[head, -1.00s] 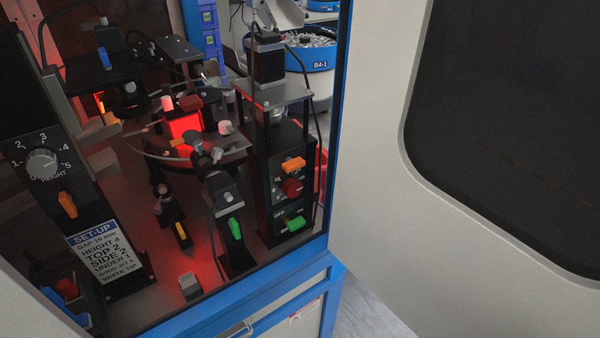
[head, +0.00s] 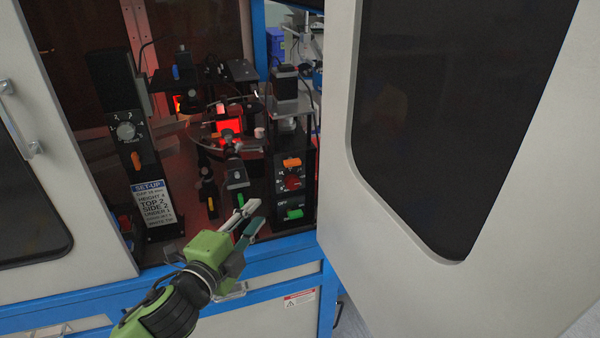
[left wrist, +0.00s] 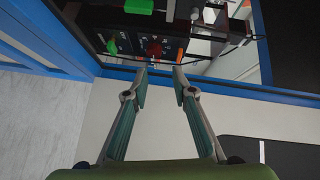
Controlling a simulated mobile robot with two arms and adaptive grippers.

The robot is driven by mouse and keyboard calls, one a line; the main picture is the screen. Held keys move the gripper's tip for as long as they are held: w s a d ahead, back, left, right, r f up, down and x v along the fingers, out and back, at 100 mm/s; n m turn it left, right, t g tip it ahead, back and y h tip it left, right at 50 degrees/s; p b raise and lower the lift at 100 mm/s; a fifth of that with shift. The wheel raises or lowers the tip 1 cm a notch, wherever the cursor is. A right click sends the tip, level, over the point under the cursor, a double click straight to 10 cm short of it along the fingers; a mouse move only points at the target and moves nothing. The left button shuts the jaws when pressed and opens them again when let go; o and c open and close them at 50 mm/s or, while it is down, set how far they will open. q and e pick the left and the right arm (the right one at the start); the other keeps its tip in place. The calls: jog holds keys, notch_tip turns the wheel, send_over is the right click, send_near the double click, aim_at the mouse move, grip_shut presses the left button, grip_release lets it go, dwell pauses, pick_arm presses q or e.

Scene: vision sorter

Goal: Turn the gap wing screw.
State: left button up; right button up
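I cannot tell which screw is the gap one. The head view shows an orange wing-shaped handle (head: 136,160) on the left column, an orange handle (head: 292,163) on the right control box, a green handle (head: 240,200) at front centre and a yellow handle (head: 210,203) to its left. My left gripper (head: 256,213) is open and empty at the cabinet's front opening, low and in front of the green handle. In the left wrist view its fingers (left wrist: 159,80) are apart, with a red knob (left wrist: 153,48) and a green switch (left wrist: 112,46) beyond. My right gripper is out of view.
A set-up sign (head: 152,205) stands on the left column. The blue cabinet frame (head: 290,248) edges the opening below. An open white door (head: 400,240) stands to the right, and another panel (head: 60,130) to the left. A red-lit station (head: 229,127) is inside.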

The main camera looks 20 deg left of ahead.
pick_arm(q)
notch_tip(320, 180, up, 3)
jog(key=w+m+h, duration=0.2)
jog(key=w+m, duration=0.1)
jog(key=p, duration=0.3)
send_near(290, 166)
jog(key=shift+t, duration=0.4)
jog(key=w, duration=0.2)
jog(key=w+d+p, duration=0.1)
jog(key=w, duration=0.2)
jog(key=w+p, duration=0.1)
jog(key=w, duration=0.2)
jog(key=shift+w+d+f, duration=0.2)
jog(key=shift+d, duration=0.2)
jog(key=shift+w+f, duration=0.1)
jog(key=shift+w, duration=0.15)
grip_shut()
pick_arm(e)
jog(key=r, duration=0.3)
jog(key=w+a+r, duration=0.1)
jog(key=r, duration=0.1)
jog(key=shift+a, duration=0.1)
